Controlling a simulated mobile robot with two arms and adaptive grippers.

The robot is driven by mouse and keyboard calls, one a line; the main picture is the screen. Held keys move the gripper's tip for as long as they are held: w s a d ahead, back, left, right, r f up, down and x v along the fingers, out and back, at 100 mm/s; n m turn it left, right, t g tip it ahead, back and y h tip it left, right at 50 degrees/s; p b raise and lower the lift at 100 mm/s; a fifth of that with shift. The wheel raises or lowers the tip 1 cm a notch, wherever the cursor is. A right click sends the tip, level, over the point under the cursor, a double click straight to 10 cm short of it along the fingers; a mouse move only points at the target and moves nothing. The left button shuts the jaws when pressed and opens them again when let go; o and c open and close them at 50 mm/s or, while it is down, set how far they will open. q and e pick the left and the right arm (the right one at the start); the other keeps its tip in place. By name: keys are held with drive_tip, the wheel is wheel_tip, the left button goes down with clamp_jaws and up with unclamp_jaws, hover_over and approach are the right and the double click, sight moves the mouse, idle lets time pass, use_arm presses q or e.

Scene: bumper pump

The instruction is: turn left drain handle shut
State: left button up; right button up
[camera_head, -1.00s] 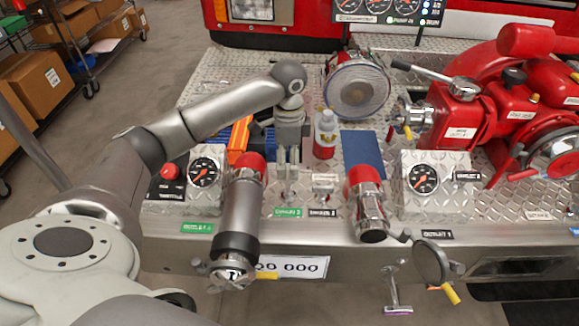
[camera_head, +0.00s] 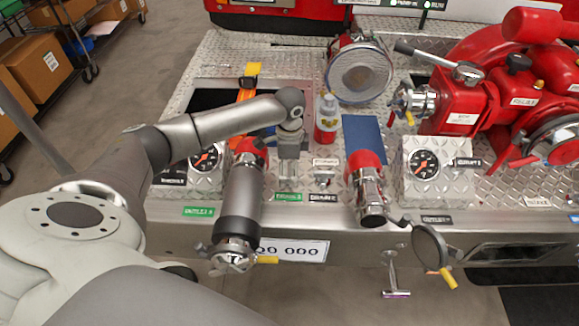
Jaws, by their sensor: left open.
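The left drain handle is largely hidden beneath my left gripper (camera_head: 288,180), just behind a green label (camera_head: 288,197) on the tread-plate panel. My left gripper points down there with its fingers open. I cannot tell whether the fingers touch the handle or stand around it. A second small metal drain handle (camera_head: 323,177), behind a black label (camera_head: 323,197), shows just to the right of the gripper. My right gripper is not in view.
Gauge boxes stand on both sides, the right one (camera_head: 425,165) clear. A red and white bottle (camera_head: 326,120) and blue plate (camera_head: 363,140) are behind. Red pump piping (camera_head: 500,95) fills the right.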

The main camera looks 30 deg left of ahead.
use_arm(q)
drive_tip(key=shift+c, duration=1.3)
drive_tip(key=c, duration=0.8)
drive_tip(key=shift+o, duration=0.2)
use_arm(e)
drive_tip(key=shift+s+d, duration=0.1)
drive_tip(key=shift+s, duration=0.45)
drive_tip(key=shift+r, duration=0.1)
